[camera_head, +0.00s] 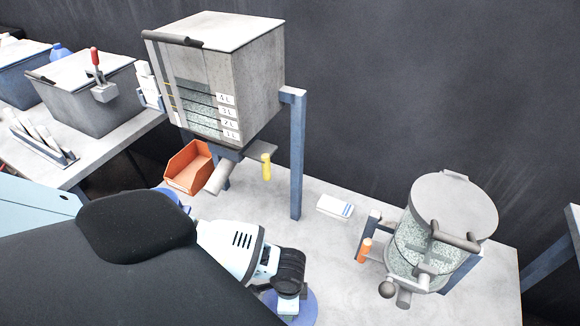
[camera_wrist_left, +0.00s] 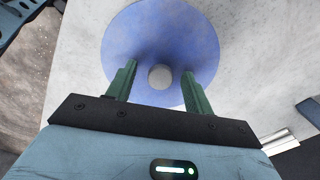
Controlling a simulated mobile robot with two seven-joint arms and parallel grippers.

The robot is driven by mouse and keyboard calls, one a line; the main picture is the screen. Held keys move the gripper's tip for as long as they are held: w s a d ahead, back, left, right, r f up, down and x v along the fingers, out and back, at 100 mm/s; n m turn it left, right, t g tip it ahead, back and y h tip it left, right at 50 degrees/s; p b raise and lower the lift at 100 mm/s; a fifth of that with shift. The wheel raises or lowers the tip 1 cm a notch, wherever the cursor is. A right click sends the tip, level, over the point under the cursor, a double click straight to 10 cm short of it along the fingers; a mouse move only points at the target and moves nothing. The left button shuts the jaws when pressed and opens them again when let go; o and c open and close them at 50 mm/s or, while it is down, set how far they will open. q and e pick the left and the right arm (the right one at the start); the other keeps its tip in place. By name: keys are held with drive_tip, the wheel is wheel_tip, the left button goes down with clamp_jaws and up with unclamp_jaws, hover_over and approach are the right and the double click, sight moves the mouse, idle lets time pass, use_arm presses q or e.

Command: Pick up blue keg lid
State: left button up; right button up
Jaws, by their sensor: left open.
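The blue keg lid (camera_wrist_left: 160,30) is a round blue disc with a grey knob (camera_wrist_left: 160,77) at its centre, in the left wrist view. In the head view its blue edge (camera_head: 309,307) shows on the table at the bottom, partly hidden by my left gripper (camera_head: 288,305). In the left wrist view my left gripper (camera_wrist_left: 159,70) is open, its two green fingers on either side of the knob. I cannot tell whether the fingers touch the lid. My right gripper is in neither view.
A hopper (camera_head: 215,75) on blue posts stands behind, with an orange bin (camera_head: 188,168) below it. A cylindrical keg (camera_head: 455,205) with clamps stands at the right. A small white pad (camera_head: 335,206) lies between them. Another blue piece (camera_head: 181,198) shows behind my arm.

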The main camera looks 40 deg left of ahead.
use_arm(q)
drive_tip(key=shift+f, duration=0.1)
drive_tip(key=c, duration=1.1)
drive_tip(key=shift+r, duration=0.45)
drive_tip(key=r, duration=0.3)
drive_tip(key=shift+s+d+p, duration=0.25)
drive_tip(key=shift+p, duration=0.15)
drive_tip(key=s+d+r, duration=0.1)
drive_tip(key=s+d, duration=1)
drive_tip(key=w+a+r+n, duration=0.3)
drive_tip(key=w+r, duration=0.1)
drive_tip(key=r, duration=0.5)
drive_tip(key=w+a+r+n, duration=0.3)
drive_tip(key=w+a+r, duration=0.1)
drive_tip(key=r, duration=0.6)
drive_tip(key=w+a+r+n, duration=0.3)
drive_tip(key=w+r+n, duration=0.1)
drive_tip(key=r, duration=0.5)
drive_tip(key=shift+w+a+r, duration=0.15)
drive_tip(key=shift+w+a, duration=0.05)
drive_tip(key=shift+w, duration=0.25)
